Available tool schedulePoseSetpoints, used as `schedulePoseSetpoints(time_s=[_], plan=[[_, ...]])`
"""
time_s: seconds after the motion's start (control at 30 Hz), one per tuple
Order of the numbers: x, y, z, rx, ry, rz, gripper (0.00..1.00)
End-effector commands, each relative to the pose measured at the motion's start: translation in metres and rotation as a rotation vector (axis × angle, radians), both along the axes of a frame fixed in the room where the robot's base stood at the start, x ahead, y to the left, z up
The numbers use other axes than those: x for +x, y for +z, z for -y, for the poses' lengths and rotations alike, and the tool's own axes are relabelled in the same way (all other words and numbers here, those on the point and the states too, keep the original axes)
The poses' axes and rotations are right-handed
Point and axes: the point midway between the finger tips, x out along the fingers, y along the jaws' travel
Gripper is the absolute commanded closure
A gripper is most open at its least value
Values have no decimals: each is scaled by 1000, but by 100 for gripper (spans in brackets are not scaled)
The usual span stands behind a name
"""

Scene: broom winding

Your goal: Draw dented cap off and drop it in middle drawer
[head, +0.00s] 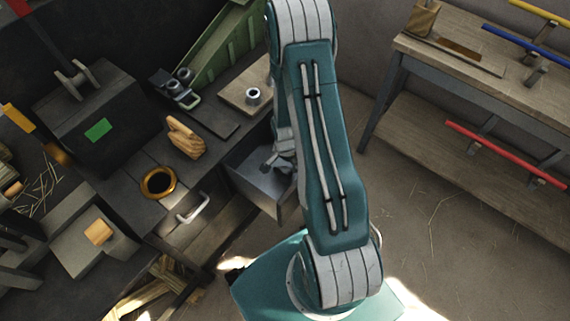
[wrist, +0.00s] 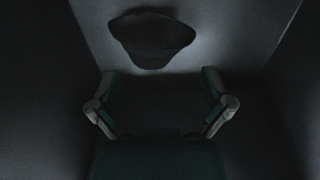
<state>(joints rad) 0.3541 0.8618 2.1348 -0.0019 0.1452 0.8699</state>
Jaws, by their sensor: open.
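An open grey drawer (head: 254,183) sticks out from the bench in the head view, partly behind my arm. My gripper (head: 277,163) is down inside it, mostly hidden by the arm there. In the wrist view, my gripper (wrist: 160,77) has its two fingers spread apart, with nothing between them. A dark, uneven lobed shape (wrist: 152,38), which looks like the dented cap, lies on the drawer's pale floor (wrist: 218,22) beyond the fingertips, apart from them. The picture is too dark to be sure of it.
A short grey tube (head: 253,94) stands on a wooden board on the bench. A shut drawer with a pale handle (head: 193,208) is left of the open one. Floor at right is clear.

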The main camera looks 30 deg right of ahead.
Motion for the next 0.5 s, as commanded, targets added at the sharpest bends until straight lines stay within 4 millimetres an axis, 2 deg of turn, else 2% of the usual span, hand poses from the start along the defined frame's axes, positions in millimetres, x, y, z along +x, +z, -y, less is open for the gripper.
schedulePoseSetpoints(time_s=[0.5], plan=[[0,18,0,0,0,0,0]])
